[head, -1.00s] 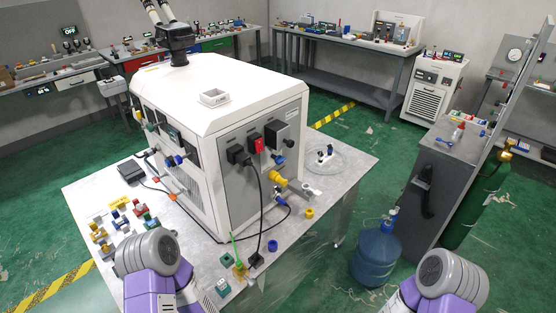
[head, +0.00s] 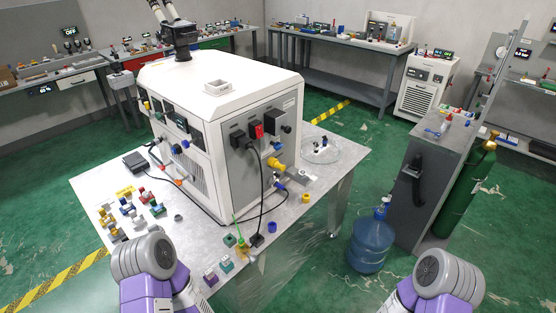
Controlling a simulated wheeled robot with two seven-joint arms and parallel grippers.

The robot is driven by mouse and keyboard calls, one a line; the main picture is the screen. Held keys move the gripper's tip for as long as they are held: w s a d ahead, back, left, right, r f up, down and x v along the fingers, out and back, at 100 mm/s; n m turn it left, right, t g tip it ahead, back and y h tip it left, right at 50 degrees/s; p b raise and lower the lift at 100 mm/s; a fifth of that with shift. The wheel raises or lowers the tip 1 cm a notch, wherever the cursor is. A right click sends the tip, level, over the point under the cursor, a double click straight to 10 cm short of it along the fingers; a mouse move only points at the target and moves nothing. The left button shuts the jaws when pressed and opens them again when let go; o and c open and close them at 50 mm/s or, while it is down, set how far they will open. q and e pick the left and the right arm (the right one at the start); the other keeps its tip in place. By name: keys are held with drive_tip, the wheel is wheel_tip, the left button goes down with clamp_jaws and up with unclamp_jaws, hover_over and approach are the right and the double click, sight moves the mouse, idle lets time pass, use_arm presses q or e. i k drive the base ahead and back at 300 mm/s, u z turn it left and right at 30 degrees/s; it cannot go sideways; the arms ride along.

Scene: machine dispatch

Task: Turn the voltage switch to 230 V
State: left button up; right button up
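A large white machine (head: 196,85) stands on a metal table (head: 190,236) in front of me. Its grey right-hand side panel (head: 236,165) carries a small red part (head: 256,131), which may be the voltage switch. No marking or setting on it can be read. A black plug (head: 238,140) with a cable is beside it on the left, and a dark box (head: 279,121) is on its right. Purple and grey links of both my arms show at the bottom edge, apart from the machine. Neither gripper is in view.
Small coloured fittings (head: 127,208) lie on the table's left part, and several blocks lie near its front edge. A yellow fitting (head: 276,164) sticks out of the panel. A blue water bottle (head: 370,245) and grey cabinet (head: 430,175) stand to the right. Green floor is open between.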

sight(277, 145)
drive_tip(key=z, duration=1.15)
drive_tip(key=i, duration=0.65)
drive_tip(key=u, duration=0.5)
